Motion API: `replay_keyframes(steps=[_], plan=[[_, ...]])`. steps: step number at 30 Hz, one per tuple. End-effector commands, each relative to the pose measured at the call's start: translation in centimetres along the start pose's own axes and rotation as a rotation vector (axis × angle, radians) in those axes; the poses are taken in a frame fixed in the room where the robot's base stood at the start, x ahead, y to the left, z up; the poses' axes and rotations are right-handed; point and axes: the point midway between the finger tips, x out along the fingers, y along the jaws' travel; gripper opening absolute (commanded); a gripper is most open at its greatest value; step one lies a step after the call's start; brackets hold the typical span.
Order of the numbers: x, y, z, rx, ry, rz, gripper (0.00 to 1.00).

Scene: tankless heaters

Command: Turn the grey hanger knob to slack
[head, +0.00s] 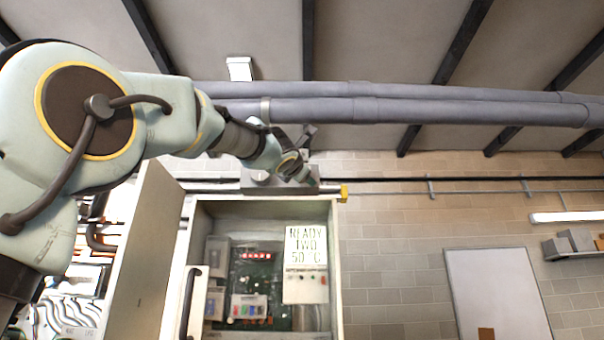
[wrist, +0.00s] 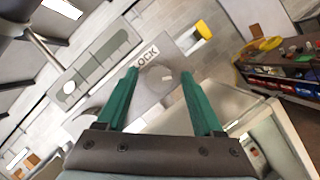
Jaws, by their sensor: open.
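My gripper (wrist: 159,73) has two green fingers, spread open on either side of the knob in the picture. I cannot tell whether they touch it; nothing is visibly gripped. In the head view my gripper (head: 312,178) is above the open cabinet, in front of the grey plate (head: 262,182); the knob is not clearly visible there.
A yellow piece (head: 344,192) sits right of the plate. Thick grey pipes (head: 450,112) run overhead.

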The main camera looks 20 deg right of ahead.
Motion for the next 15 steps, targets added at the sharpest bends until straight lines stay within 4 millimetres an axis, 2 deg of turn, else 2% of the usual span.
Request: replay_keyframes(steps=[2,15], plan=[[-0.02,-0.01,0.00,0.000,0.000,0.000,0.66],[-0.04,-0.01,0.00,0.000,0.000,0.000,0.17]])
